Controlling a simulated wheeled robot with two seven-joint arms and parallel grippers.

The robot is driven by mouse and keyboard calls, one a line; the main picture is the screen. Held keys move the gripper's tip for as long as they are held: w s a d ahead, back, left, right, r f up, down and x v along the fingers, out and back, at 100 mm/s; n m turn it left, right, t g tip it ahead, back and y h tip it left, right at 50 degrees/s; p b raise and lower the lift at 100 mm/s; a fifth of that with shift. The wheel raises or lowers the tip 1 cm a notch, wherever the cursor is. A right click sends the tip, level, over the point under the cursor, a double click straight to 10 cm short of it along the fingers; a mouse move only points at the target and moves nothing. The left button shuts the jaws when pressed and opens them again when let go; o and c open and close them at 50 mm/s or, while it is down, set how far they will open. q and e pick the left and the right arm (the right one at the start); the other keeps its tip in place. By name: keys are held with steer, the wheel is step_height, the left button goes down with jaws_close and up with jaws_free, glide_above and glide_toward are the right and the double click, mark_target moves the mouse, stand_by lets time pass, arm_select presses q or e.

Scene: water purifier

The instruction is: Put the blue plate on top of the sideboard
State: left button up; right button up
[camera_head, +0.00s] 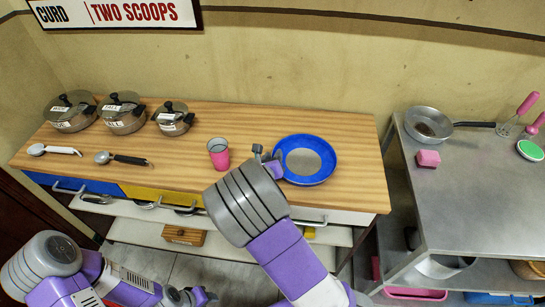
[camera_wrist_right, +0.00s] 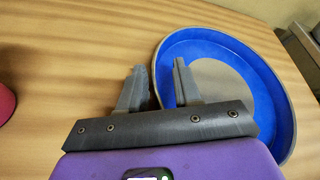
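The blue plate (camera_head: 325,174), with a blue rim and a beige-grey centre, lies on the wooden top of the sideboard (camera_head: 250,125), right of its middle. My right gripper (camera_head: 268,154) is at the plate's left rim. In the right wrist view its two grey fingers (camera_wrist_right: 158,66) are spread apart, with the left rim of the plate (camera_wrist_right: 290,110) between them. Whether they touch the rim cannot be told. My left gripper (camera_head: 185,296) is low at the bottom left, in front of the sideboard and away from the plate; its opening is unclear.
A pink cup (camera_head: 219,158) stands left of my right gripper. Several lidded pots (camera_head: 122,112) and two ladle-like utensils (camera_head: 128,160) are farther left. A metal table (camera_head: 480,190) with a pan (camera_head: 428,124) and a pink block (camera_head: 428,158) stands at the right.

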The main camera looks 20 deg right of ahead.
steer(key=shift+r, duration=0.1)
steer(key=shift+s+a+r, duration=0.15)
steer(key=p+v, duration=0.4)
steer(key=v, duration=0.7)
steer(key=shift+s+a, duration=0.15)
